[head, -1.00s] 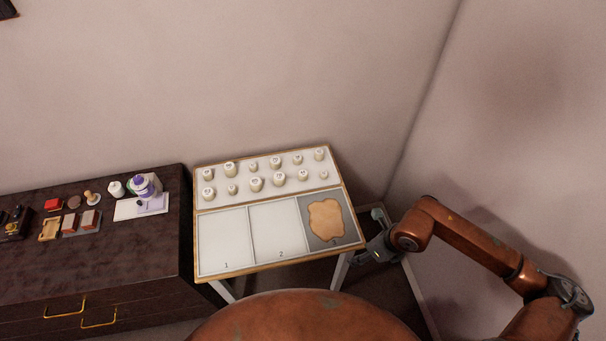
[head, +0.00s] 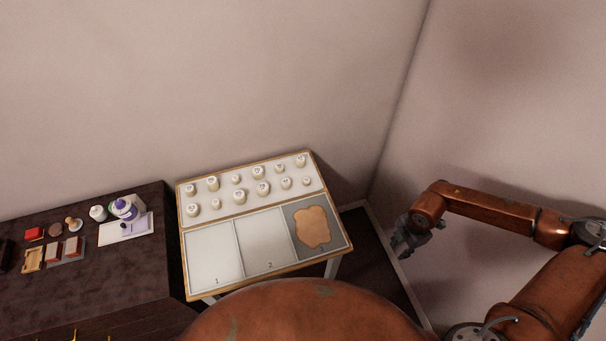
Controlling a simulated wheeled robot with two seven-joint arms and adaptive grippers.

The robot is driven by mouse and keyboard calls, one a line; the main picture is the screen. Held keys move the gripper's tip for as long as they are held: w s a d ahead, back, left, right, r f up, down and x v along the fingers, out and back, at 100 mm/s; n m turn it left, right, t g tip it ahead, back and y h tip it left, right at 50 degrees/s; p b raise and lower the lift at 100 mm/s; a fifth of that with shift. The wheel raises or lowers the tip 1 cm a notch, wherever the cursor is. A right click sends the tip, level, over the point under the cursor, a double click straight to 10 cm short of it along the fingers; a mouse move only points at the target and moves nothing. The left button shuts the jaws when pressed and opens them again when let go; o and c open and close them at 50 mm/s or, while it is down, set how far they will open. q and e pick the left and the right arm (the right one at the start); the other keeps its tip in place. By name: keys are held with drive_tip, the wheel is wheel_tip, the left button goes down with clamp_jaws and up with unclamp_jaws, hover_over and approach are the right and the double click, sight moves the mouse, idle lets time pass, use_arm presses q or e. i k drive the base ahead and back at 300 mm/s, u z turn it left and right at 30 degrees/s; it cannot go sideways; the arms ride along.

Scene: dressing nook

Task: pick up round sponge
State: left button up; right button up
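A small, flat, round brown piece that looks like the round sponge (head: 55,229) lies on the dark dresser top at the left, between a red block and a wooden-handled stamp. Nothing covers it. My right gripper (head: 403,248) hangs to the right of the slanted tray table, over the floor and far from the sponge. Its fingers are small and dark, and I cannot tell whether they are open. My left gripper is not in view.
The dark dresser (head: 80,290) also carries a red block (head: 34,233), a stamp (head: 73,223), a white jar (head: 98,212) and a purple-white bottle (head: 124,208). The tray table (head: 213,262) holds several white knobs and a tan patch (head: 312,228). Walls close off the back and right.

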sight(286, 183)
drive_tip(key=i, duration=0.7)
drive_tip(key=u, duration=1.5)
